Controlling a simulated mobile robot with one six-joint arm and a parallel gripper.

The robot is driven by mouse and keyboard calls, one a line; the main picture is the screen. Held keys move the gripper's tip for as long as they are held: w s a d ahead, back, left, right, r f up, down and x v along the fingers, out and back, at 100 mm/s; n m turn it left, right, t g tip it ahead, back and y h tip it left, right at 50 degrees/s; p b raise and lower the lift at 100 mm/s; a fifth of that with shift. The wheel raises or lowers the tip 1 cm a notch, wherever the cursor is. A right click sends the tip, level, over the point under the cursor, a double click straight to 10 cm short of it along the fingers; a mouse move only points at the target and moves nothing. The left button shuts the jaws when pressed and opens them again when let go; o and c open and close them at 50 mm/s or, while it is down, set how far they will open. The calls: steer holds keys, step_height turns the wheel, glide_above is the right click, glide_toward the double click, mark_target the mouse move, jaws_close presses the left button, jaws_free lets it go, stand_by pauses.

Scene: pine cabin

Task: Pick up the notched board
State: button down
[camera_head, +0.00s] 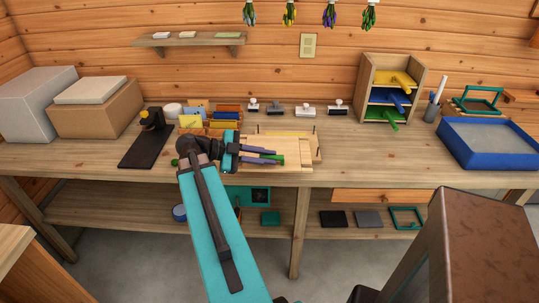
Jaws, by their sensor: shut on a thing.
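A pale wooden board (300,153) with a stepped, uneven outline lies on the middle of the workbench; it looks like the notched board. My gripper (279,157) reaches over its left part from the front left, with its two long purple-grey fingers pointing right. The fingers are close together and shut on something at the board. A small green piece shows at the fingertips; I cannot tell whether it is part of the held thing. The fingers and wrist hide the board's left part. I cannot tell whether the board is clear of the bench.
A wooden cabinet (361,85) and a blue tray (490,140) stand right. The bench between board and blue tray is clear.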

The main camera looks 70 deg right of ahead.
steer(key=shift+a+r, duration=0.1)
steer(key=shift+a, duration=0.2)
steer(key=shift+w, duration=0.15)
stand_by(0.4)
